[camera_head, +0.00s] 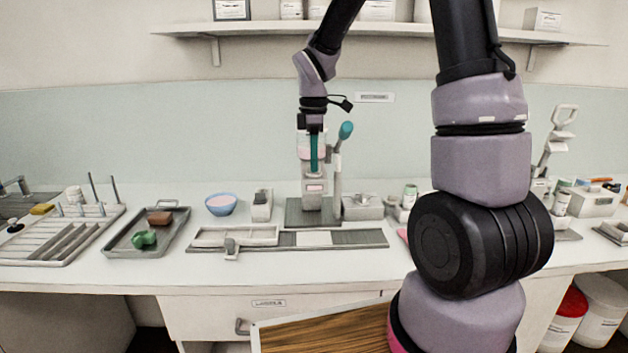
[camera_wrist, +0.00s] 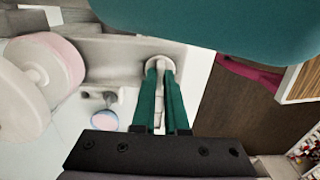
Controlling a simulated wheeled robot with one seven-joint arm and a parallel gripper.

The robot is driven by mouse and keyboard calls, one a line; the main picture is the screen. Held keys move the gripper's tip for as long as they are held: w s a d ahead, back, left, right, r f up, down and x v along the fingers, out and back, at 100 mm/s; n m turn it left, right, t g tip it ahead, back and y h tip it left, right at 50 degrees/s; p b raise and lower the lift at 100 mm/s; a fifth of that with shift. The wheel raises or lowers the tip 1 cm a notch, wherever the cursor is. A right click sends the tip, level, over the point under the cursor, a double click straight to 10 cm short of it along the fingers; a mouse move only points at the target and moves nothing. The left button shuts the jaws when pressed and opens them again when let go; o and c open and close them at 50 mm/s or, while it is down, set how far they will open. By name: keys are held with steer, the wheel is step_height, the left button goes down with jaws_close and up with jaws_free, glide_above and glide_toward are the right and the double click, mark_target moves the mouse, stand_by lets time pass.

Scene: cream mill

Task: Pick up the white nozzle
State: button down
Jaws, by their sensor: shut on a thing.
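My gripper (camera_head: 314,168) points down at the filling machine in the middle of the counter, its teal fingers in front of the machine. In the wrist view my gripper (camera_wrist: 161,76) has its two teal fingers closed around a slim white piece, the white nozzle (camera_wrist: 158,108). A pale rounded end shows at the fingertips. In the head view the fingers hide the nozzle. I cannot tell whether it still touches the machine.
The machine's teal-knobbed lever (camera_head: 346,130) stands close right of my gripper. A blue bowl (camera_head: 221,210), a grey tray (camera_head: 178,238) and a drying rack (camera_head: 57,250) are left. A shelf (camera_head: 385,29) runs above. Counter space in front is partly clear.

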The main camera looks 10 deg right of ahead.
steer(key=shift+r, duration=0.1)
step_height(320, 180, up, 10)
stand_by(0.6)
steer(key=shift+s, duration=0.1)
stand_by(0.3)
